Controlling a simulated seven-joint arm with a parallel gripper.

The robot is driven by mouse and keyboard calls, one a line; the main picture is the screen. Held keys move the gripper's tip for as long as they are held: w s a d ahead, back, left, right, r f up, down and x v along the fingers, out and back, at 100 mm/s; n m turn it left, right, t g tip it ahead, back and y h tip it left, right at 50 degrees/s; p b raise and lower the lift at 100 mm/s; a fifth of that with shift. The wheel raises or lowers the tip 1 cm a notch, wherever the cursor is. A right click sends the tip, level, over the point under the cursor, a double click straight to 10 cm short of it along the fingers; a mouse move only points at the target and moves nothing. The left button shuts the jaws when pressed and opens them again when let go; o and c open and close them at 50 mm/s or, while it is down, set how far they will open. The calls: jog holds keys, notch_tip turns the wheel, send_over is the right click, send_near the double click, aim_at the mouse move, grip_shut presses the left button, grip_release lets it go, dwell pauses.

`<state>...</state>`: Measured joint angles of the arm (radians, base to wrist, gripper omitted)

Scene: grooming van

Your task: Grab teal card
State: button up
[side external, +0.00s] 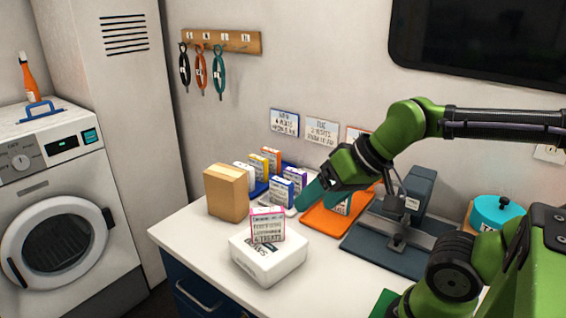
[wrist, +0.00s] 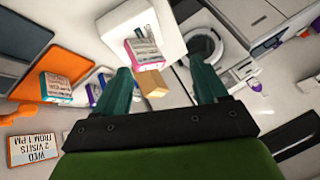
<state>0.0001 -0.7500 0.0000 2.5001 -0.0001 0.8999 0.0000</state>
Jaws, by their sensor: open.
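A small upright card with a teal edge and printed white face (wrist: 57,88) stands on the orange mat at the left of the wrist view. In the side view the card (side external: 344,206) is partly hidden behind my gripper. My gripper (side external: 306,198) is above the counter, between the blue tray and the orange mat, with its teal-green fingers pointing left and down. In the wrist view my gripper (wrist: 160,68) has its fingers wide apart with nothing gripped between them. The teal-edged card lies to the left of both fingers there.
The orange mat (side external: 318,220) lies beside a dark press (side external: 415,205). A pink-edged card (side external: 267,225) stands on a white box (side external: 268,262). Several cards stand on and around a blue tray (side external: 258,188), near a cardboard box (side external: 227,192).

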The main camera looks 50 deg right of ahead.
jog(key=o, duration=0.5)
jog(key=shift+c, duration=0.2)
jog(key=shift+f, duration=0.1)
